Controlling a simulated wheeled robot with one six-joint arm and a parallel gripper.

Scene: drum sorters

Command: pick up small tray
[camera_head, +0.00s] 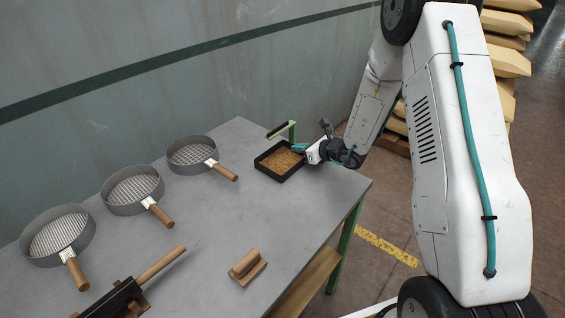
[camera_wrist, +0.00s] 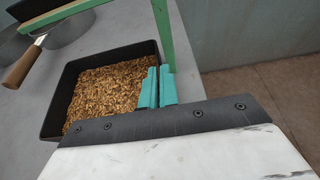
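The small tray (camera_head: 262,168) is black, square and filled with brown grain. It is at the far right corner of the grey table, and it fills the left middle of the wrist view (camera_wrist: 62,88). My gripper (camera_head: 299,148) reaches it from the right. In the wrist view, the teal fingers (camera_wrist: 158,86) straddle the tray's right wall, one on the grain side and one outside. Only a thin dark strip shows between them, so they look closed on the wall. I cannot tell whether the tray is resting on the table or slightly raised.
A green post with a dark bar (camera_head: 291,131) stands just behind the tray. Several round sieves with wooden handles (camera_head: 132,188) line the table's (camera_head: 215,235) back. A wooden block (camera_head: 247,267) and a dark tool with a wooden handle (camera_head: 160,265) lie in front. The table's middle is clear.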

